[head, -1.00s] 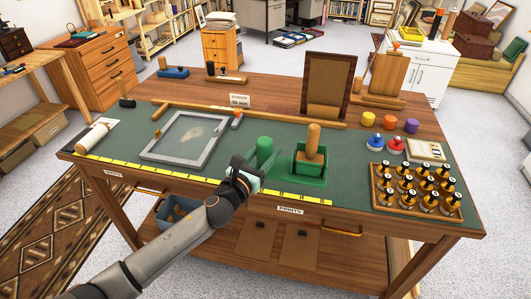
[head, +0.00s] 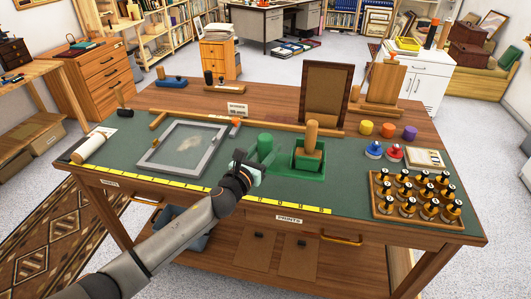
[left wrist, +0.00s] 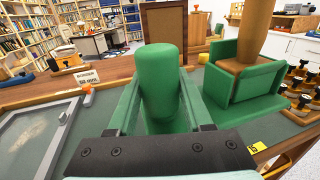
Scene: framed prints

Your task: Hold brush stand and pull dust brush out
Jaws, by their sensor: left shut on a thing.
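The green brush stand (head: 308,168) is on the green mat near the table's front edge. It has a box-like holder on the right and a rounded green post (head: 265,144) on the left. The dust brush (head: 312,138) stands upright in the holder, with its wooden handle sticking up and its lower end hidden. My left gripper (head: 260,163) is shut on the post from the front left. In the left wrist view, the post (left wrist: 161,80) stands between the two fingers, and the brush handle (left wrist: 253,28) is to the right. My right gripper is in neither view.
A framed screen (head: 183,148) lies left of the stand. A brown upright frame (head: 327,92) stands behind it. A rack of bottles (head: 415,196) is at the right, with colored jars (head: 387,130) behind. A yellow ruler (head: 120,175) runs along the front edge.

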